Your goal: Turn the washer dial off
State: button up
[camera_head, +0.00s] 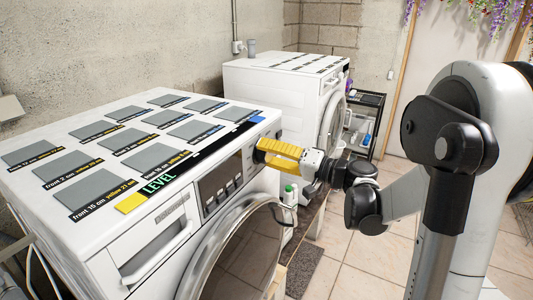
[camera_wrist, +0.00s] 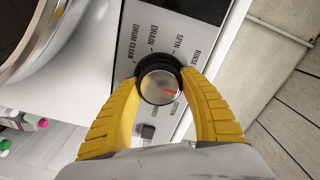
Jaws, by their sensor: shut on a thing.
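The washer (camera_head: 215,172) stands at the left in the head view. Its control panel (camera_wrist: 140,20) fills the upper middle of the wrist view. The round metal dial (camera_wrist: 158,90) has a black rim, and its red mark points to the right in the picture. Printed labels around it include RINSE, SPIN, DRAIN and DRUM CLEAN; those at lower right are too small to read. My yellow-fingered gripper (camera_head: 262,150) is at the panel's right end and hides the dial in the head view. In the wrist view my gripper (camera_wrist: 160,74) is shut on the dial, one finger on each side.
A dark square button (camera_wrist: 147,131) is just below the dial. The round washer door (camera_head: 240,250) is below the panel. Grey plates (camera_head: 97,188) with labels cover the washer's top. A second white machine (camera_head: 285,85) stands behind. White bottles (camera_head: 290,195) stand between the machines.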

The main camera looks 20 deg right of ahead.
dwell(0.3)
jog(key=o, duration=1.2)
jog(key=v, duration=1.2)
